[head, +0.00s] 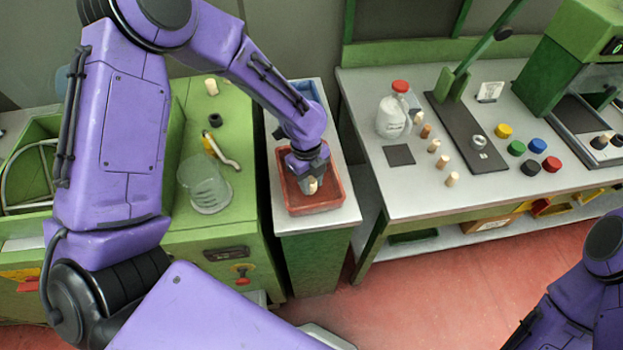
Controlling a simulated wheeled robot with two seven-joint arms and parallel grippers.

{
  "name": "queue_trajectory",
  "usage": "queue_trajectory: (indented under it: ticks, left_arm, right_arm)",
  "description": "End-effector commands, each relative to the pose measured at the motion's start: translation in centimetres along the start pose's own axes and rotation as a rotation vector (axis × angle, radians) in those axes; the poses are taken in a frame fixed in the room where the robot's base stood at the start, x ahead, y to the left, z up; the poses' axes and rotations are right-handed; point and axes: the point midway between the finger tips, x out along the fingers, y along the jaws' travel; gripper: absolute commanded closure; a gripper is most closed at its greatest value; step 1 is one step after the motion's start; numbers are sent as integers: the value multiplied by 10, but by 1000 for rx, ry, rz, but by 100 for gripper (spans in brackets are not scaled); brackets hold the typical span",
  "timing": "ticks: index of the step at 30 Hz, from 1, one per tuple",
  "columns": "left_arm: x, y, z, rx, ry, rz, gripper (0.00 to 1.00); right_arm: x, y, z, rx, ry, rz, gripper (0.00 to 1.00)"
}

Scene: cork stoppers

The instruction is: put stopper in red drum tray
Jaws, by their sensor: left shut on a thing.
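A red tray (334,198) sits on the grey top of a narrow stand in the middle of the head view. My left gripper (311,181) points down over the tray and is shut on a pale cork stopper (312,187). The stopper is inside the tray's outline; I cannot tell whether it touches the tray floor. The gripper and wrist hide part of the tray's far side. My right arm shows at the lower right, with its gripper out of view.
Several stoppers (442,161) stand on the right bench beside a white bottle with a red cap (393,116). Coloured caps (527,147) lie further right. A blue tray (304,90) is behind the red one. A clear beaker (205,185) and another stopper (211,87) stand on the left green machine.

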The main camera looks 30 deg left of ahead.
Motion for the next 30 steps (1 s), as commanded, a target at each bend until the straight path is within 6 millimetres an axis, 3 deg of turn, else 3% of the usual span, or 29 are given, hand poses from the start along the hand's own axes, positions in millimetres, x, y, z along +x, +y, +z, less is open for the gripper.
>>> queue_trajectory:
  ticks: [1,3,14,24,30]
  left_arm:
    - [0,0,0,0,0,0,59]
    - [0,0,0,0,0,0,43]
    - [-8,0,0,-1,0,-2,43]
    - [-90,-1,0,-2,0,-6,43]
    - [-120,0,0,-2,1,-1,43]
  right_arm:
    - [0,0,0,0,0,0,0]
    - [0,0,0,0,0,0,0]
    - [0,0,0,0,0,0,0]
    - [12,-1,5,0,0,0,0]
    - [14,-1,6,0,0,0,0]
